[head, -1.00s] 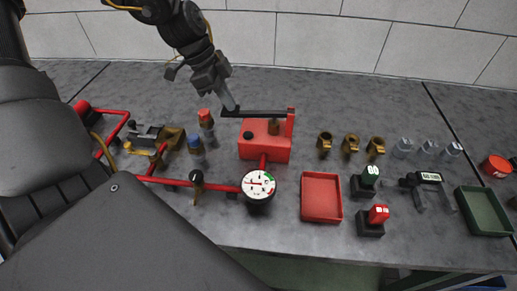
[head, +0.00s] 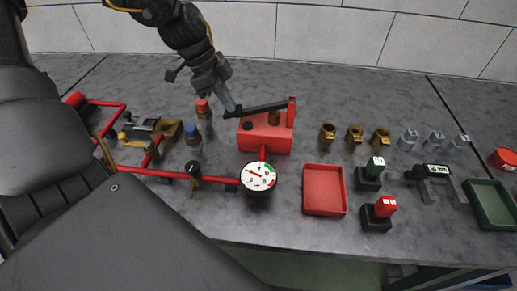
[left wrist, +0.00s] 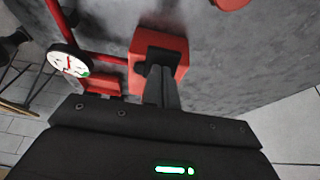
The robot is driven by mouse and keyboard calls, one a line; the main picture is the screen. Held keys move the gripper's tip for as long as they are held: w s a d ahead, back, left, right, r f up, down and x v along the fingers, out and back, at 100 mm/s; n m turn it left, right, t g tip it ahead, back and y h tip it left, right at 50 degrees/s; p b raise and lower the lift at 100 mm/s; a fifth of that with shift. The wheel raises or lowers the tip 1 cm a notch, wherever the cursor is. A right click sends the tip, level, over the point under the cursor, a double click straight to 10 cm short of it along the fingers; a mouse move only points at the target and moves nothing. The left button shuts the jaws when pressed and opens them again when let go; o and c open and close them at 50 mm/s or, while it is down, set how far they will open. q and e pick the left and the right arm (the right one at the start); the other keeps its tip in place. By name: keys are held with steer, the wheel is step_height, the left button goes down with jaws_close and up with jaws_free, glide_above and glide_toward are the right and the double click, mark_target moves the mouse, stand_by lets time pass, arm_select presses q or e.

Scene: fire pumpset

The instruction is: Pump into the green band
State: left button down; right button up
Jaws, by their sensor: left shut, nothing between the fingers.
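The red hand pump (head: 265,137) stands at the middle of the bench. Its dark lever (head: 262,107) slopes down to the left from a red upright post. My left gripper (head: 231,112) is shut with nothing between its fingers, its tips at the lever's left end; exact contact is hard to tell. The left wrist view shows the fingers (left wrist: 160,88) over the red pump. The round white gauge (head: 258,176) stands in front of the pump. Its red needle points to the upper left, and the green band lies at the upper right. My right gripper is out of view.
Red pipes (head: 150,173) with valves run left of the gauge. A red tray (head: 324,208), brass fittings (head: 354,134), green and red switches (head: 378,210) and a green tray (head: 483,222) stand to the right. The bench behind the pump is clear.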

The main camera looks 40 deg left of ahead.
arm_select(q)
steer(key=shift+r+p, duration=2)
steer(key=shift+r, duration=0.9)
